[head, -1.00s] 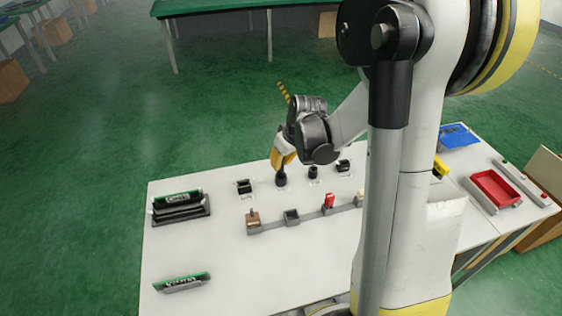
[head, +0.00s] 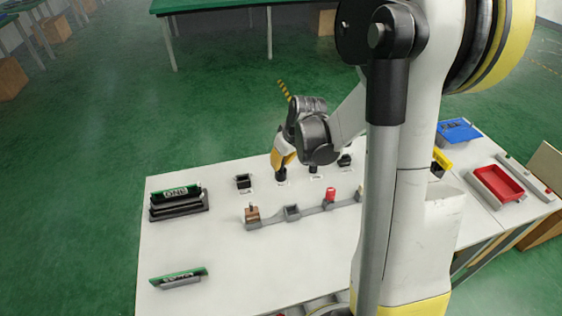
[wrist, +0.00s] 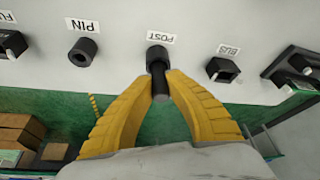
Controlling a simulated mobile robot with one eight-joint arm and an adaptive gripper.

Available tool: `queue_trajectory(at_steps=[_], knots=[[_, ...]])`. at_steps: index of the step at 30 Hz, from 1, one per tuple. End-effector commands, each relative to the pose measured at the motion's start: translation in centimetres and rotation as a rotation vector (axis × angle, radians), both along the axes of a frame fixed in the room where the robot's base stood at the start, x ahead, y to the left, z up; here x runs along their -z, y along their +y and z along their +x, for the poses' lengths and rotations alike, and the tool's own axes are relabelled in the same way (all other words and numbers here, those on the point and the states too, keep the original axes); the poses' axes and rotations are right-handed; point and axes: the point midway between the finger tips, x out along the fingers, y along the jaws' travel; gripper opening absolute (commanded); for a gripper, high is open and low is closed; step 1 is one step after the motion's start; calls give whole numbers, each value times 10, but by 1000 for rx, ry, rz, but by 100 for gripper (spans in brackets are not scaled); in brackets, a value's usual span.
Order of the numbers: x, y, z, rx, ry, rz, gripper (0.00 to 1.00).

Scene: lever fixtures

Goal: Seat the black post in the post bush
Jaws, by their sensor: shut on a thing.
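The black post (wrist: 161,84) is a dark cylinder held between the yellow fingers of my gripper (wrist: 158,78) in the wrist view. The post bush (wrist: 156,54) is a short black round socket under the label POST. The post's far end overlaps the bush's mouth; I cannot tell how far it is inside. In the head view my gripper (head: 281,165) is pointing down just above the post bush (head: 281,177), and its fingers mostly hide the post.
The pin bush (wrist: 83,51) and the bus socket (wrist: 223,70) flank the post bush. A grey rail (head: 310,211) with blocks and a red piece (head: 331,194) lies nearer on the white table. A red tray (head: 497,184) is at the right.

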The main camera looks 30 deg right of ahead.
Motion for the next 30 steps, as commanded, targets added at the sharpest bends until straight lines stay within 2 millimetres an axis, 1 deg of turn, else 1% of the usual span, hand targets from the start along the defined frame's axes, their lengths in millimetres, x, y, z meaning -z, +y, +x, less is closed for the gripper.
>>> queue_trajectory(at_steps=[1, 3, 11, 14, 17, 19, 27, 30], knots=[[1, 0, 0, 0, 0, 0, 18], [1, 0, 0, 0, 0, 0, 36], [0, 0, 0, 0, 0, 0, 36], [-3, 0, -1, 0, 0, 0, 36], [-13, -1, -6, 1, 0, 0, 36], [-25, -1, -11, 1, 0, 0, 36], [-79, -3, -33, 2, 0, 1, 36], [-94, -4, -39, 1, 0, 0, 36]])
